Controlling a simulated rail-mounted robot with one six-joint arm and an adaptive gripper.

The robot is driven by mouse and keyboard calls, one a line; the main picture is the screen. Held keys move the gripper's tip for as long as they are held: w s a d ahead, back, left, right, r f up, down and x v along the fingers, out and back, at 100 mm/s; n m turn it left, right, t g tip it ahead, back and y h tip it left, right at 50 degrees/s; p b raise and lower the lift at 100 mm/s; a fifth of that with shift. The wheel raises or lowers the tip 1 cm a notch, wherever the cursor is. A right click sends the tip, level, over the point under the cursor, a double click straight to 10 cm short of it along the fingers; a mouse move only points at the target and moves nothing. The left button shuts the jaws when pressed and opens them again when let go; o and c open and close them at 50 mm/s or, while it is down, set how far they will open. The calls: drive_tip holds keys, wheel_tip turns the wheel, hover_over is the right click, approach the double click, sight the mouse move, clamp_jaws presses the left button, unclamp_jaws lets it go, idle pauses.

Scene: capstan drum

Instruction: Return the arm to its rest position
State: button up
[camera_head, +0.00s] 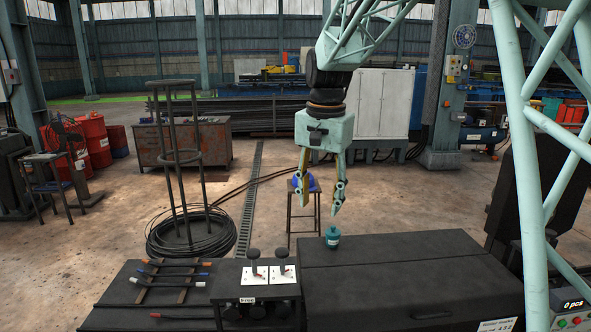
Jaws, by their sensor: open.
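My gripper (321,208) hangs with its two fingers pointing down and apart, with nothing between them. It is in the middle of the head view, above the back edge of a large black box (400,275). A small teal object (332,237) stands on that box just below and slightly right of the fingertips. The fingers appear clear of it. My arm reaches down from the top of the picture.
A control box with two black-knobbed levers (268,273) stands left of the black box. Tools with coloured ends lie on a rack (172,275) further left. A cable coil with a tall stand (190,235) and a stool (303,205) are behind. Open floor lies at left.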

drive_tip(key=s+d+r+n+b, duration=0.1)
drive_tip(key=s+d+r, duration=0.15)
drive_tip(key=s, duration=0.35)
drive_tip(key=s+d+r+n+b, duration=0.1)
drive_tip(key=s+d+r, duration=0.1)
drive_tip(key=s+d, duration=0.35)
drive_tip(key=s+d+f+n+t+b, duration=0.1)
drive_tip(key=s+d+f, duration=0.1)
drive_tip(key=s, duration=0.9)
drive_tip(key=s+d+f+n+t+b, duration=0.1)
drive_tip(key=s+d+f+b, duration=0.1)
drive_tip(key=s, duration=1)
drive_tip(key=s+d+f+n+b, duration=0.1)
drive_tip(key=s+d+f, duration=0.1)
drive_tip(key=s, duration=1)
drive_tip(key=shift+d+f+n+t, duration=0.3)
drive_tip(key=shift+f+n+t, duration=0.1)
drive_tip(key=shift+f, duration=0.45)
